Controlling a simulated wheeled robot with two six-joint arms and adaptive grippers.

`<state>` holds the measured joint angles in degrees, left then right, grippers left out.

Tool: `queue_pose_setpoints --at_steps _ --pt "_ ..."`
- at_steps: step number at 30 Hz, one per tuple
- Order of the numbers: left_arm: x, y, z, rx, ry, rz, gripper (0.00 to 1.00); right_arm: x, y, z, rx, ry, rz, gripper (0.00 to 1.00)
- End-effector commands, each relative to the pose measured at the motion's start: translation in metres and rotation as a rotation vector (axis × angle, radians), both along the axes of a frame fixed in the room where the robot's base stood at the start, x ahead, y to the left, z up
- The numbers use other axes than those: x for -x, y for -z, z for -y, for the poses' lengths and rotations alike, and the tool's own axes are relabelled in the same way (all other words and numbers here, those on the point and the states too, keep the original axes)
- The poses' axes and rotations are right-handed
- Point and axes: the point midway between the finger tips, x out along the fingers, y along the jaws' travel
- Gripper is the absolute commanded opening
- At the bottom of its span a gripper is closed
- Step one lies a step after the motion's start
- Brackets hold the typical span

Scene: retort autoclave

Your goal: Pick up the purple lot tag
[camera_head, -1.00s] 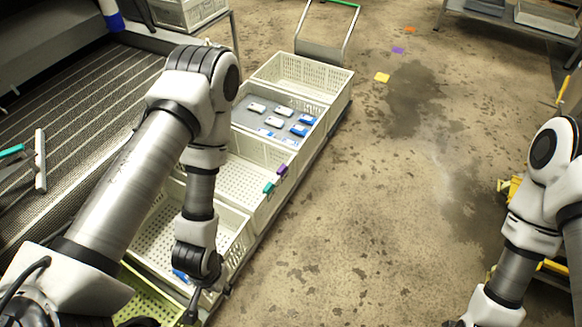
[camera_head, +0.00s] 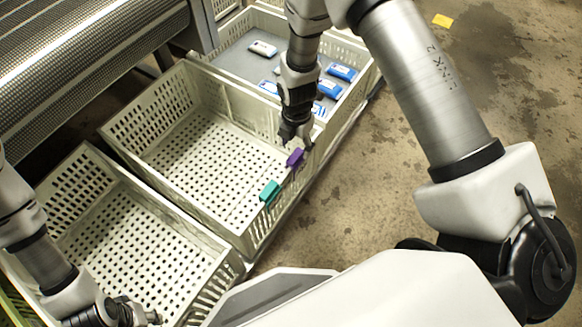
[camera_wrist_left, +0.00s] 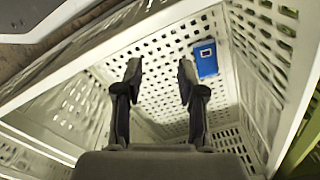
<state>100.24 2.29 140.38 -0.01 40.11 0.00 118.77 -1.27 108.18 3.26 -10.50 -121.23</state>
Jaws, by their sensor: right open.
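The purple lot tag (camera_head: 295,158) sits on the right-hand rim of the middle white crate (camera_head: 165,190). A teal tag (camera_head: 270,192) sits on the same rim, nearer to me. My right gripper (camera_head: 298,138) is open and points down just above and behind the purple tag; I cannot tell whether they touch. My left gripper (camera_head: 150,316) is at the lower left, over the near crate. In the left wrist view its two fingers (camera_wrist_left: 159,72) are apart with nothing between them.
The near white crate (camera_head: 215,272) holds a blue item (camera_wrist_left: 205,58), seen in the left wrist view. The far crate (camera_head: 222,38) holds several white and blue packs on a grey sheet. A conveyor (camera_head: 75,60) runs along the left. Open floor (camera_head: 400,200) lies to the right.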

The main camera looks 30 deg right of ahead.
Motion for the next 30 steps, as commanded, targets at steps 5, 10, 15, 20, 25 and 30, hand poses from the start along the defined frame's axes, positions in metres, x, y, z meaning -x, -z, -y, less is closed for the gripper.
queue_pose_setpoints --at_steps 5,10,15,20,25,30 --pt "0.0 0.012 0.0 0.0 0.0 0.0 0.4 0.0 0.024 0.0 0.0 -0.012 -0.004 0.62" --pt "0.0 0.028 0.0 0.0 0.0 0.0 0.4 0.0 0.049 0.0 0.0 -0.011 -0.004 0.62" --pt "0.0 0.043 0.0 0.0 0.0 0.0 0.4 0.0 0.077 0.0 0.0 -0.01 -0.002 0.62" --pt "0.0 0.041 0.0 0.0 0.0 0.001 0.4 -0.001 0.077 0.0 -0.001 -0.01 0.0 0.62" --pt "0.0 0.041 0.0 0.0 0.0 0.001 0.4 0.0 0.077 0.0 0.0 -0.009 -0.001 0.27" --pt "0.0 0.041 0.0 0.0 0.0 0.001 0.4 0.0 0.077 0.0 0.0 -0.009 -0.001 0.08"
